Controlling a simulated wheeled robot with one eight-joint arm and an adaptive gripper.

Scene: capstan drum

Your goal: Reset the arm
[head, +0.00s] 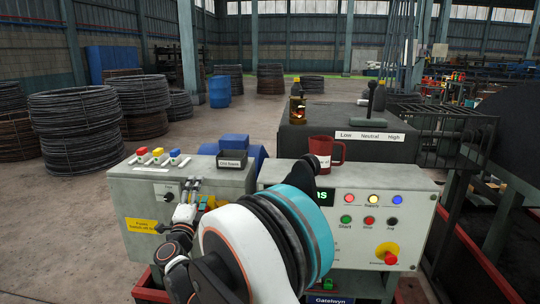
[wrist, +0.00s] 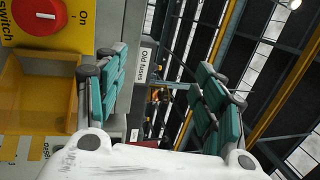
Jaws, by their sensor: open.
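My gripper (wrist: 163,92) is open in the wrist view, with its two teal-padded fingers wide apart and nothing between them. In the head view my gripper (head: 193,186) is small and partly hidden by my own arm, in front of the left grey control box (head: 140,190). My arm is folded across the lower middle, with a large white and teal joint in front of the right control panel (head: 360,205). In the wrist view a yellow bin (wrist: 38,95) and a red switch knob (wrist: 40,14) on a yellow plate lie close left of the fingers.
A red mug (head: 325,153) and a small dark box labelled Old fuses (head: 232,160) stand on top of the control boxes. A dark lever console (head: 345,130) stands behind. Wire coils (head: 75,130) and a blue barrel (head: 219,91) stand on the floor further back.

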